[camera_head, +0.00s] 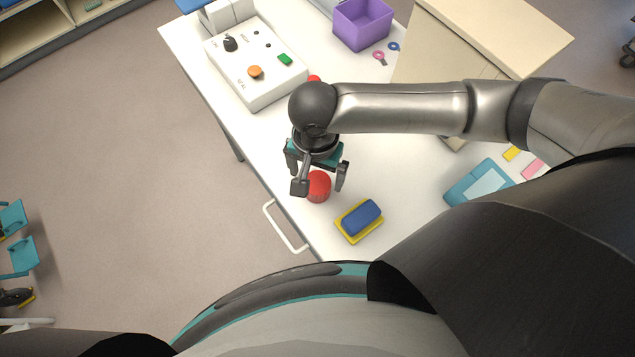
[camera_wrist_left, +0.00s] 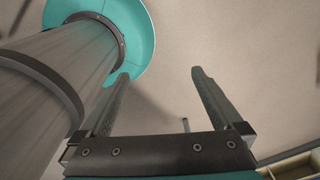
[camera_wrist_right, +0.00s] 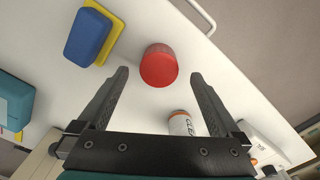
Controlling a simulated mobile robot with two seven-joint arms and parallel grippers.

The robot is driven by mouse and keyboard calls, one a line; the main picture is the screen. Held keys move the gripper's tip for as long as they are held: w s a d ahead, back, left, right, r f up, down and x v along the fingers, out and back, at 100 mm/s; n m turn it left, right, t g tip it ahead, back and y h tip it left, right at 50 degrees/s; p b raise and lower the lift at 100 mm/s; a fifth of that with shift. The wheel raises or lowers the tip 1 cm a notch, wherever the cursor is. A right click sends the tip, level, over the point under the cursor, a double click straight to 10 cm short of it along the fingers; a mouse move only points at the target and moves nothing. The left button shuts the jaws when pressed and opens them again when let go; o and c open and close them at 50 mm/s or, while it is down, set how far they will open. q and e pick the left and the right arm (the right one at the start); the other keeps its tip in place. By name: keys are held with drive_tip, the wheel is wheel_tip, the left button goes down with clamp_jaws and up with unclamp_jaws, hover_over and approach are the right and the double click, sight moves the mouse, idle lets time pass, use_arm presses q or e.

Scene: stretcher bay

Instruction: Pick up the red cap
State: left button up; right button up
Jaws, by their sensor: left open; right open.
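A red cap (camera_head: 319,186) stands on the white table near its front left edge. It also shows in the right wrist view (camera_wrist_right: 159,66), just beyond and between the fingertips. My right gripper (camera_head: 320,186) is open above the cap, one finger on either side of it in the head view. In the right wrist view my right gripper (camera_wrist_right: 160,74) is empty, and no contact with the cap shows. My left gripper (camera_wrist_left: 159,72) is open and empty in its wrist view, over bare floor. It does not show clearly in the head view.
A blue block on a yellow base (camera_head: 360,220) lies close to the cap. A white bottle with an orange label (camera_wrist_right: 182,124) stands near the right gripper. A white control box (camera_head: 262,85), a purple bin (camera_head: 362,26) and a teal case (camera_head: 478,184) are on the table (camera_head: 300,225).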

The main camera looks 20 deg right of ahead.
sight(318, 181)
drive_tip(key=shift+f, duration=0.55)
drive_tip(key=f, duration=0.3)
drive_tip(key=f+b, duration=0.1)
drive_tip(key=shift+w+d+f, duration=0.2)
drive_tip(key=shift+w+d, duration=0.1)
drive_tip(key=shift+f, duration=0.3)
use_arm(q)
drive_tip(key=shift+w+d+f, duration=0.45)
drive_tip(key=shift+w+f, duration=0.05)
drive_tip(key=shift+w, duration=0.15)
use_arm(e)
drive_tip(key=shift+c, duration=0.8)
use_arm(q)
drive_tip(key=shift+s+a, duration=0.1)
drive_tip(key=shift+a, duration=0.05)
use_arm(e)
drive_tip(key=c, duration=1.2)
drive_tip(key=shift+o, duration=0.2)
drive_tip(key=shift+r, duration=0.1)
